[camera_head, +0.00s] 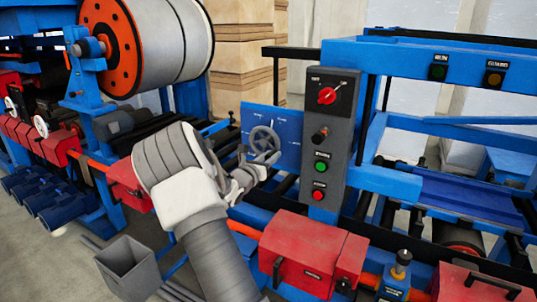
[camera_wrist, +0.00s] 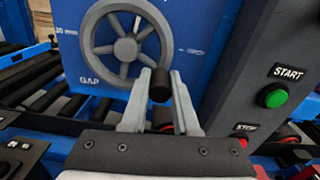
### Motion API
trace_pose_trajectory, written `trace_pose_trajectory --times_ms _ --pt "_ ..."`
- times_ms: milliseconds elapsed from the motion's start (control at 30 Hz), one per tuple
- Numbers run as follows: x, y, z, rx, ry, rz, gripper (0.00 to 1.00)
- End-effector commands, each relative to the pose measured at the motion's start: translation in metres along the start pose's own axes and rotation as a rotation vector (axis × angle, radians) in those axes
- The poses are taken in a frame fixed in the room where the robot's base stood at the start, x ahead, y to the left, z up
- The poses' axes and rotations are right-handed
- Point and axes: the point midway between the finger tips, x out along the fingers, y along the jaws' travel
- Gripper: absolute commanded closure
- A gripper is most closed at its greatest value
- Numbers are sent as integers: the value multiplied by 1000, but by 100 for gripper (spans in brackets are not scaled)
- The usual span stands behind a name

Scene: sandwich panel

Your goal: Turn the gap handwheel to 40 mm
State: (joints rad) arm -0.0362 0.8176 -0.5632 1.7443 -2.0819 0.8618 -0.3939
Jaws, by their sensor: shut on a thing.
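The grey gap handwheel (camera_head: 265,139) stands on a blue panel (camera_head: 284,129) in the head view. In the wrist view the spoked handwheel (camera_wrist: 97,47) fills the upper middle, above a "GAP" label. Its dark crank knob (camera_wrist: 159,84) is at the lower right of the rim and points towards the camera. My gripper (camera_wrist: 157,88) is shut on this knob, one finger on each side. In the head view my gripper (camera_head: 257,170) is at the wheel's lower edge, and the fingertips are hard to make out.
A grey control box (camera_head: 328,130) stands close right of the wheel, with a red rotary switch (camera_head: 327,96), a green START button (camera_wrist: 272,96) and a red STOP button. Rollers lie below the panel. Red covers (camera_head: 303,250) and a grey bin (camera_head: 128,265) are nearer.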

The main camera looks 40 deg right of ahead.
Motion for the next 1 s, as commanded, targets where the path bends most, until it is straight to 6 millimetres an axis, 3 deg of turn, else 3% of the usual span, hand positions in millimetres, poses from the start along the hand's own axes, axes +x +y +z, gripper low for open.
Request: trace_pose_trajectory --times_ms 500,1000 --pt "0 -7 28 -452 -2 -4 100" --pt "1 -6 36 -639 -3 -6 100"
